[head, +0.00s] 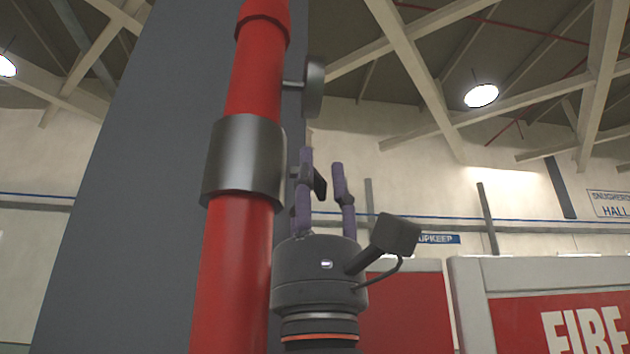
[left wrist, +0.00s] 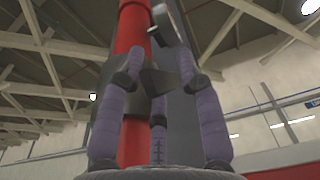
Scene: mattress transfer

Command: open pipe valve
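The red pipe (head: 232,255) rises at the left of centre in the head view, with a grey metal collar (head: 245,160) around it. Above the collar, a dark round valve handle (head: 313,87), seen nearly edge-on, sticks out to the right on a short stem. My left gripper (head: 322,167) points upward beside the pipe, below the handle and apart from it. Its purple fingers are spread, and I see nothing held. In the left wrist view, the handle (left wrist: 173,20) shows above the fingers, and the pipe (left wrist: 132,60) is partly hidden behind them. My right gripper is not in view.
A grey column (head: 130,180) stands behind the pipe at the left. Red and white panels (head: 540,305), one lettered FIRE, stand low at the right. The space to the right of the handle looks clear, with a pale wall and roof beams far behind.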

